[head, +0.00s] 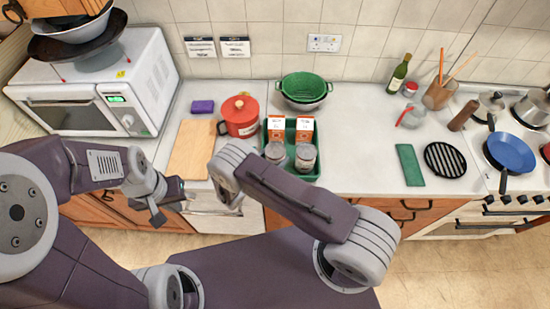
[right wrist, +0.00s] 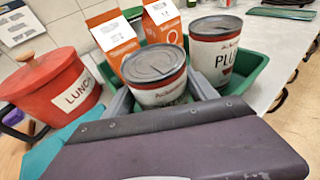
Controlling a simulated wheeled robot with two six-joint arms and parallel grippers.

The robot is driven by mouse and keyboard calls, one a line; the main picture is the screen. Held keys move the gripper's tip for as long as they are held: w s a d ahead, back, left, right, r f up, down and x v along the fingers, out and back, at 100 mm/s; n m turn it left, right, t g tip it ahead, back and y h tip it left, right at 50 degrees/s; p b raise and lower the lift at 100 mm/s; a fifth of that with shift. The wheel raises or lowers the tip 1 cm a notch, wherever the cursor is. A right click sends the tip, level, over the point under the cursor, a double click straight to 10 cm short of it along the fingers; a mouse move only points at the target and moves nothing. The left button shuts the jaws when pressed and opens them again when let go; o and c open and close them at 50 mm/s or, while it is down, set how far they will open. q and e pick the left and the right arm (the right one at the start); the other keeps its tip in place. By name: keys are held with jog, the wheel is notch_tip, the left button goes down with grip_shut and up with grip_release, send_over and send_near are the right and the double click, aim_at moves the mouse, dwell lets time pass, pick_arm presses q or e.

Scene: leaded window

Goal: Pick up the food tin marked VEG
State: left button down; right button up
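Two tins stand side by side in a green tray (head: 302,126). The left tin (head: 275,153) also shows in the right wrist view (right wrist: 158,80); its label is mostly hidden, with only the tops of letters showing. The right tin (head: 306,157) reads "PLU" in the right wrist view (right wrist: 216,50). My right gripper (right wrist: 162,98) has its grey fingers apart, one either side of the left tin; I cannot see contact. In the head view my right arm hides it. My left gripper (head: 165,204) is open and empty in front of the counter, left of the tray.
Two orange cartons (head: 290,128) stand behind the tins in the tray. A red pot (head: 240,117) marked "LUNCH" stands left of it, beside a wooden board (head: 192,148). A green colander (head: 304,87) is behind. The counter right of the tray is clear up to a green mat (head: 410,165).

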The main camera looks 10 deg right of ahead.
grip_shut()
notch_tip(320, 180, up, 10)
jog(key=shift+f+b, duration=0.1)
jog(key=shift+b, duration=0.75)
